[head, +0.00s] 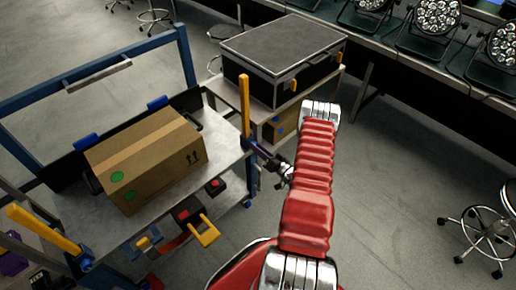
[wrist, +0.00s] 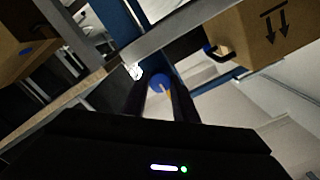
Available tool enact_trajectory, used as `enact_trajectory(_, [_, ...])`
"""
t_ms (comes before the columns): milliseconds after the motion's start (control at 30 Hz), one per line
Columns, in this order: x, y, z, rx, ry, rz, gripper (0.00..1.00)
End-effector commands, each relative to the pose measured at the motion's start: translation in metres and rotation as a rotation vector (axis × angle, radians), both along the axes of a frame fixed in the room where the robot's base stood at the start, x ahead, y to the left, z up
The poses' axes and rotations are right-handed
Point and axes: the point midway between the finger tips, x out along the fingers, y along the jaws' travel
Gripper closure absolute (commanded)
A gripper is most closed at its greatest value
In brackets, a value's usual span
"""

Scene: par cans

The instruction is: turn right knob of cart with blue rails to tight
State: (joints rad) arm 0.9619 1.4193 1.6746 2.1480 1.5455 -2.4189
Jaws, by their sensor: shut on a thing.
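The cart with blue rails (head: 228,160) stands at the left in the head view, with a yellow lever at each front corner. My gripper (head: 262,153) reaches in from the right to its right front post, just below the right yellow lever (head: 245,105). In the wrist view my gripper's dark fingers (wrist: 165,98) are shut on the round blue right knob (wrist: 160,82), which shows a pale bar. The head view hides the knob behind my gripper. I cannot tell how tight it is.
A cardboard box (head: 150,158) sits on the cart top. A second cart bears a black case (head: 283,62) close behind my arm. Stage lights (head: 435,25) stand on a bench at the back right, and a stool (head: 485,235) is at right. Open floor lies between.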

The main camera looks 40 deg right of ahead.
Motion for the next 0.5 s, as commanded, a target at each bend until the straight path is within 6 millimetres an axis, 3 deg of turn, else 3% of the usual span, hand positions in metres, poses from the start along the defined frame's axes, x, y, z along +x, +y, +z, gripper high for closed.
enact_trajectory(500, [-0.0011,-0.0030,-0.0013,0.235,0.009,-0.010,0.96])
